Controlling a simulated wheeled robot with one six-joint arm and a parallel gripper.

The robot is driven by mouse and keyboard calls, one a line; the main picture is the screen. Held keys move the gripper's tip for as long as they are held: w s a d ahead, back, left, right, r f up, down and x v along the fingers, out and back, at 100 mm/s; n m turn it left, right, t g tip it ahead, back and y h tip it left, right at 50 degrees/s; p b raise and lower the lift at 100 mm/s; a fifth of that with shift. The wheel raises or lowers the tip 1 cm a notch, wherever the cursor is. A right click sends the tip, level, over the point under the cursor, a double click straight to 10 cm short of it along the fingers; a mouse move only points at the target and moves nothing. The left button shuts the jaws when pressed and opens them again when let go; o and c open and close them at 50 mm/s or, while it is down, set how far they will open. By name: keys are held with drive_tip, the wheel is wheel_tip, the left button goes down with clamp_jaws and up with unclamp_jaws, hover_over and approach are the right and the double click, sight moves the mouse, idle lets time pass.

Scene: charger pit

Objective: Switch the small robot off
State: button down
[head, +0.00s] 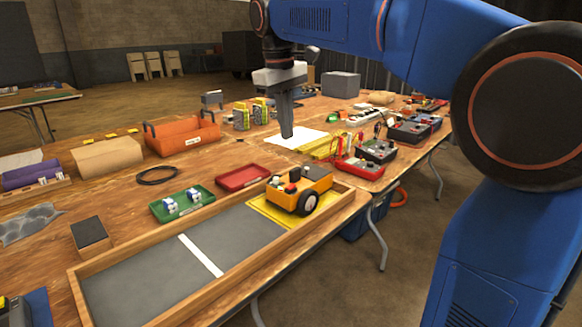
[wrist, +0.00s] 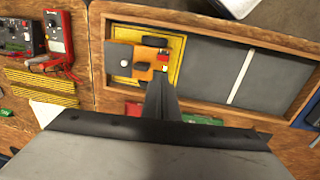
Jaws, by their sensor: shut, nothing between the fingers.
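The small robot (head: 298,194) is orange with black wheels and stands on a yellow pad (head: 262,218) at the far right end of a wooden-framed grey pit. It has a dark block, a small red part and a pale round knob on top. The wrist view shows the small robot (wrist: 150,54) from above, with the red part near its right side. My gripper (head: 287,136) is shut and empty, pointing down above the table behind the small robot, apart from it. In the wrist view my gripper (wrist: 161,82) overlaps the small robot's lower right edge. Which way its switch is set cannot be told.
A green tray (head: 181,205) with small parts and a red tray (head: 242,178) lie behind the pit. An orange tool tote (head: 182,136), yellow strips (head: 327,147) and red-and-black meters (head: 376,150) stand farther back. The pit's grey floor (head: 165,275) is clear around a white line.

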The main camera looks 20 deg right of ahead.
sight(289, 187)
drive_tip(key=f, duration=0.4)
drive_tip(key=d+f, duration=0.1)
drive_tip(key=f, duration=0.4)
drive_tip(key=w+f, duration=0.1)
drive_tip(key=f, duration=0.4)
drive_tip(key=shift+d, duration=0.25)
drive_tip(key=shift+d+f, duration=0.25)
drive_tip(key=shift+f, duration=0.2)
drive_tip(key=shift+a, duration=0.2)
drive_tip(key=shift+s+a+r, duration=0.1)
drive_tip(key=shift+s+a, duration=0.3)
drive_tip(key=shift+a, duration=0.15)
